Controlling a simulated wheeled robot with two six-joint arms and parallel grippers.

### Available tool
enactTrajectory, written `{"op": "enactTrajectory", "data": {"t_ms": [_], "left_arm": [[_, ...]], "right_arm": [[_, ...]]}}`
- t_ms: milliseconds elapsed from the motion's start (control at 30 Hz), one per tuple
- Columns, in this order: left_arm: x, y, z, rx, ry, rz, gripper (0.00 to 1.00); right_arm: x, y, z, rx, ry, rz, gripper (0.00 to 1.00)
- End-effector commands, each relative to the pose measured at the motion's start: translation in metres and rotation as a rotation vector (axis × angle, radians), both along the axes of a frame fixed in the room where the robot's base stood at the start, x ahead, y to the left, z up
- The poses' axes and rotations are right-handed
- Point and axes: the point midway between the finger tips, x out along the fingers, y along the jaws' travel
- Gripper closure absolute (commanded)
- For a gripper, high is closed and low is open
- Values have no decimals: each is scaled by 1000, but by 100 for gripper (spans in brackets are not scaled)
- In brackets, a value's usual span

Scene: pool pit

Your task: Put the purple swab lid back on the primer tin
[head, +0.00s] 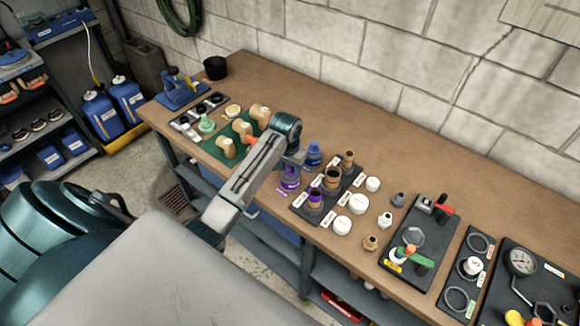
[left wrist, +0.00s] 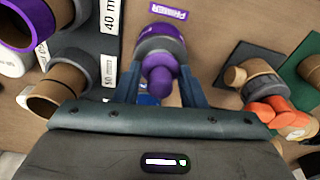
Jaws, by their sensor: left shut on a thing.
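The purple swab lid (left wrist: 160,62) is between the two fingers of my left gripper (left wrist: 160,92), which is shut on it, in the left wrist view. Its knob points toward the camera. The primer tin (left wrist: 140,42) shows as a pale and purple rim just beyond the lid, beside a purple PRIMER label (left wrist: 168,12). In the head view my left gripper (head: 291,166) is over the purple tin at the bench's front edge. The lid lines up closely with the tin, but I cannot tell whether it is seated. My right gripper is not in view.
A blue tin (head: 314,155) stands close behind. A dark mat (head: 322,205) with brown pipe pieces and white caps lies to the right. A green mat (head: 225,145) with tan fittings lies left. The bench (head: 400,150) is clear toward the back wall.

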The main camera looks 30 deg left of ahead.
Motion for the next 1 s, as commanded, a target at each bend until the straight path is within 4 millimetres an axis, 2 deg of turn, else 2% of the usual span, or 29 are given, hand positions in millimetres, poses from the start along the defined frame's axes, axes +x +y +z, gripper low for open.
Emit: {"op": "enactTrajectory", "data": {"t_ms": [667, 700, 800, 1000], "left_arm": [[0, 0, -3, 0, 0, 0, 78], [0, 0, -3, 0, 0, 0, 55], [0, 0, -3, 0, 0, 0, 38], [0, 0, -3, 0, 0, 0, 38]], "right_arm": [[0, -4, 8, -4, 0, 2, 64], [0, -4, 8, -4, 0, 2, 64], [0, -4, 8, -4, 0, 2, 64], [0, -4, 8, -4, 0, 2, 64]]}}
